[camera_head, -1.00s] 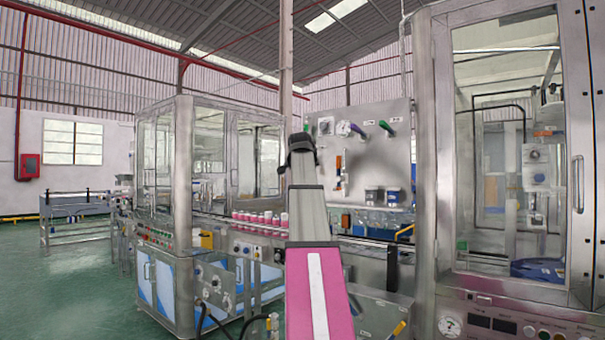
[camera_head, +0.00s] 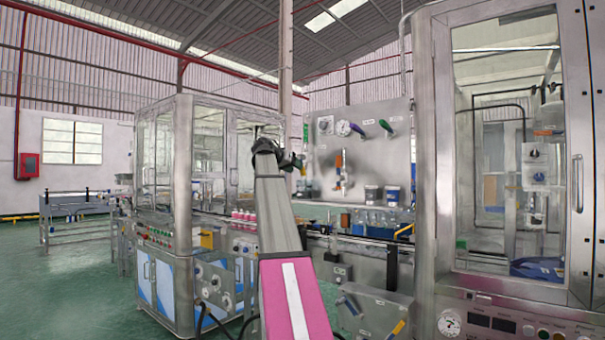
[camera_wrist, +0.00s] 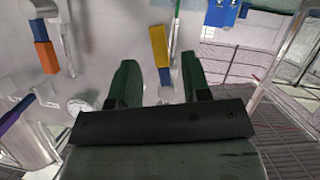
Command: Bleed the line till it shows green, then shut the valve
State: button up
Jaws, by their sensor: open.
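My gripper (camera_head: 296,161) is at the left part of a grey upright panel (camera_head: 322,185) in the head view. In the wrist view its two dark green fingers (camera_wrist: 159,66) are open, with a yellow handle (camera_wrist: 159,42) showing between them. I cannot tell whether they touch it. A blue and orange handle (camera_wrist: 43,45) is left of the fingers; it shows in the head view as an orange lever (camera_head: 338,160). No green reading can be made out.
A glass-walled machine (camera_head: 182,180) stands at the left and a tall steel cabinet (camera_head: 445,150) at the right. Open floor (camera_head: 75,290) lies at the left.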

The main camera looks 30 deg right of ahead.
aim_at(303, 171)
jog(key=shift+x, duration=2.8)
grip_shut()
